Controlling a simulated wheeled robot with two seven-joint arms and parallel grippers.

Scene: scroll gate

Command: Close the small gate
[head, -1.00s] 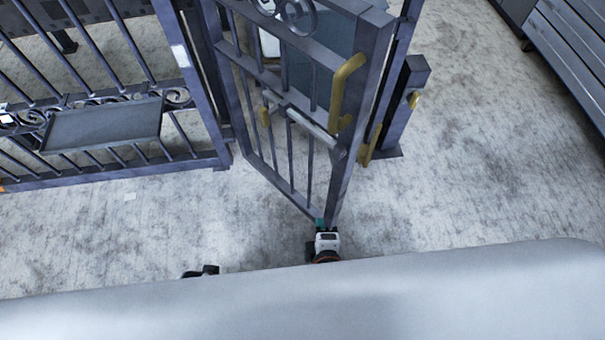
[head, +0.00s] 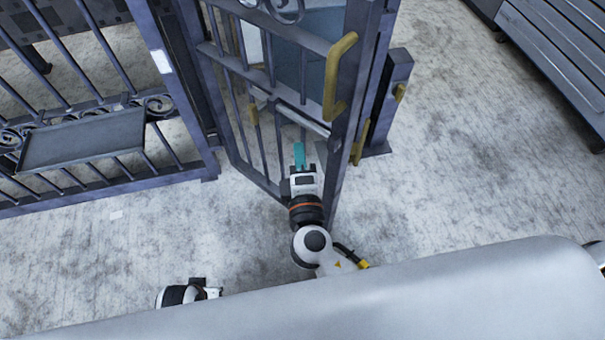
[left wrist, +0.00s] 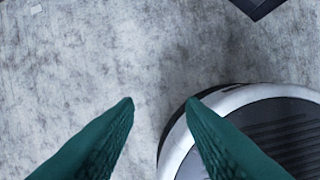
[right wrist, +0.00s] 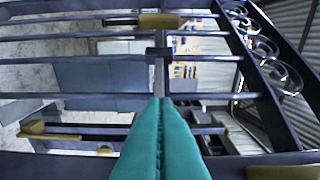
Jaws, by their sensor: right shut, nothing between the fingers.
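The small gate (head: 349,120) is a dark metal barred gate with a yellow handle (head: 338,75). In the head view it stands ajar, its free edge swung toward me and away from the post (head: 388,120) on the right. My right gripper (head: 300,157) has teal fingers, pressed together and empty, at the gate's lower bars; I cannot tell whether it touches them. In the right wrist view its shut fingers (right wrist: 160,105) point at the bars and latch rod. My left gripper (left wrist: 160,102) is open and empty over bare floor; its fingers do not show in the head view.
A fixed barred fence with a grey plate (head: 85,140) runs left of the gate. Grey slatted panels (head: 555,60) stand at the upper right.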

